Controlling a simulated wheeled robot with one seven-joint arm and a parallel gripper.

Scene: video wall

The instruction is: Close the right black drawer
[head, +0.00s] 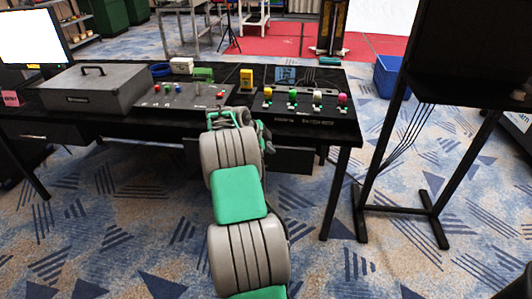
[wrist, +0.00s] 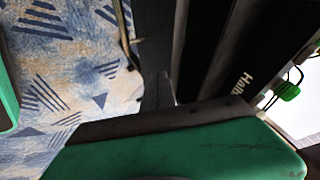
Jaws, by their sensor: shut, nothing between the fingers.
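The black desk (head: 330,133) stands in front of me. Its right black drawer (head: 290,160) shows below the desktop, partly hidden behind my arm; I cannot tell how far out it stands. My gripper (head: 226,117) is at the front edge of the desk, above and left of the drawer's visible part. It is shut and holds nothing. My own wrist hides much of it in the head view. In the wrist view, dark desk surfaces fill the upper middle, and the fingers cannot be made out clearly.
On the desk are a grey case (head: 95,92), a panel with colored knobs (head: 180,95), a yellow box (head: 246,79) and a second button panel (head: 305,103). A black stand (head: 402,210) is on the right. The carpet (head: 130,230) in front is clear.

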